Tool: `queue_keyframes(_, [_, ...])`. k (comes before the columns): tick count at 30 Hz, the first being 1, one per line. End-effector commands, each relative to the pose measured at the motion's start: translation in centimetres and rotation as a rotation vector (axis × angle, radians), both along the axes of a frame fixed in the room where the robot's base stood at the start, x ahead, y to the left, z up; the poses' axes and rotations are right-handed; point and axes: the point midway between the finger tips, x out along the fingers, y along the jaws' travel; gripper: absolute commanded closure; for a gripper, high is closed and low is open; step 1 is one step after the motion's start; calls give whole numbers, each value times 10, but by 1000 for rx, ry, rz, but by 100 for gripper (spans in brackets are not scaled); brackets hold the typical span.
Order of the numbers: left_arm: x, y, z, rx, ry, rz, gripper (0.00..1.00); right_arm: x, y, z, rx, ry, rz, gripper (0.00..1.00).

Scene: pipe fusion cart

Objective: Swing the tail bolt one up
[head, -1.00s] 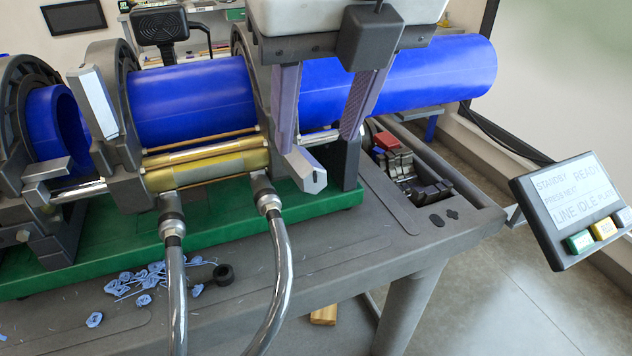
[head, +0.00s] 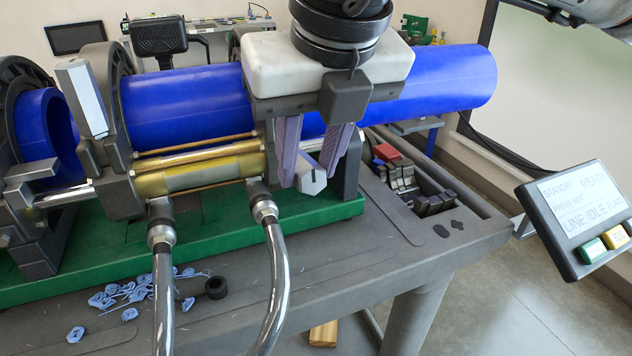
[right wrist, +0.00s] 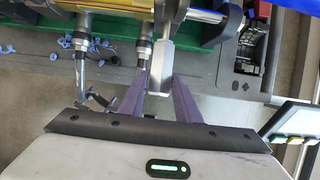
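The tail bolt one (head: 311,176) is a pale metal bolt with a faceted, block-like end. It hangs down and outward from the tail-end clamp, below the blue pipe. In the right wrist view my right gripper (right wrist: 163,80) shows no clear contact with the bolt. Its body hides most of the tail clamp. My left gripper is not in view.
The blue pipe (head: 440,80) runs above. Another bolt (head: 82,95) stands upright on the clamp to the left. Two hoses (head: 277,270) rise to the brass-coloured cylinder (head: 205,172). Blue shavings (head: 130,292) and a black ring (head: 216,287) lie on the cart. A control panel (head: 580,220) stands right.

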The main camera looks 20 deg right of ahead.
Motion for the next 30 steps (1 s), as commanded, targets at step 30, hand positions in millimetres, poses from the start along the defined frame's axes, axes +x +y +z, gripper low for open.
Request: queue_keyframes(30, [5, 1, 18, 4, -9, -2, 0, 12, 0, 26, 1, -4, -2, 82])
